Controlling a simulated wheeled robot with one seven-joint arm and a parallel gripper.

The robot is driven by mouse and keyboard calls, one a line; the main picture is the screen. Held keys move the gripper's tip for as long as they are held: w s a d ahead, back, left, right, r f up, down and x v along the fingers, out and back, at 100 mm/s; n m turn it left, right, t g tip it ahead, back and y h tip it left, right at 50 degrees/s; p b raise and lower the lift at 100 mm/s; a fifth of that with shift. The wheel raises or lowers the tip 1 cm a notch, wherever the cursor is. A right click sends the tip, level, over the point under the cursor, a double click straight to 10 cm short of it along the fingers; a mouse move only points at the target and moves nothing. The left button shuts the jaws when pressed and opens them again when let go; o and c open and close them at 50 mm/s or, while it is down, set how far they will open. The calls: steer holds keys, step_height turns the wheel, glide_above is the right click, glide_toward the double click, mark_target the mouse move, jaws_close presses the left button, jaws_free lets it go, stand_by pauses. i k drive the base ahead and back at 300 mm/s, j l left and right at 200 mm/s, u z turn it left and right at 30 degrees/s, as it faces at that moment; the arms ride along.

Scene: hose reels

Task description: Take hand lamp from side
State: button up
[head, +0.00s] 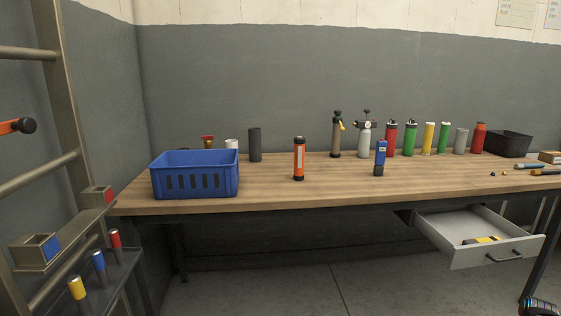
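An orange and black cylinder with a pale strip down its front, which looks like the hand lamp (299,160), stands upright on the wooden table (330,195), near the middle of the head view. It is right of a blue crate, with bare table around it. My gripper cannot be made out in the head view. A dark ringed piece at the bottom right corner may be part of my arm; whether any gripper finger is there cannot be told.
The blue crate (195,176) stands at the table's left. Behind and right are a dark grey cylinder (254,144), several bottles and canisters, and a black bin (508,144). An open drawer (480,240) juts out at right. A metal rack (65,110) stands at left.

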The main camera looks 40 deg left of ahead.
mark_target(299, 143)
steer(key=u, duration=1.7)
steer(key=k+l, duration=0.1)
steer(key=l+u, duration=0.05)
